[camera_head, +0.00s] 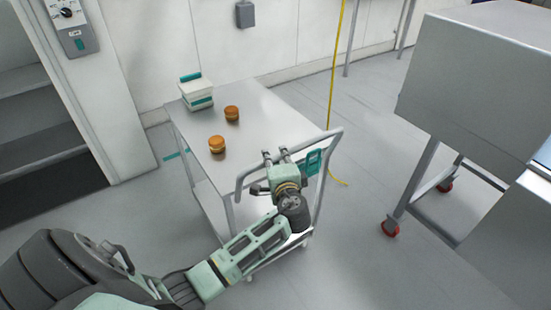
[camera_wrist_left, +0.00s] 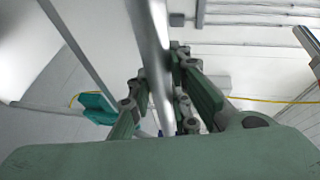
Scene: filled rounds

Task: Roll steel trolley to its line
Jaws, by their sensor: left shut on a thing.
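The steel trolley (camera_head: 262,120) stands near the wall with a flat silver top and a raised tubular push handle (camera_head: 318,196) at its near end. My left gripper (camera_head: 276,156) is shut on the handle's crossbar. In the left wrist view the bar (camera_wrist_left: 152,50) runs upright between the fingers of the left gripper (camera_wrist_left: 163,90). A teal tag (camera_head: 314,162) hangs at the handle, right of the gripper. A short teal line (camera_head: 176,155) shows on the floor at the trolley's far left side; the trolley may hide more of it. My right gripper is out of view.
Two orange-brown round items (camera_head: 232,113) (camera_head: 217,145) and a white box with teal trim (camera_head: 196,93) sit on the trolley top. A grey wheeled unit (camera_head: 470,90) stands right, with free floor between.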

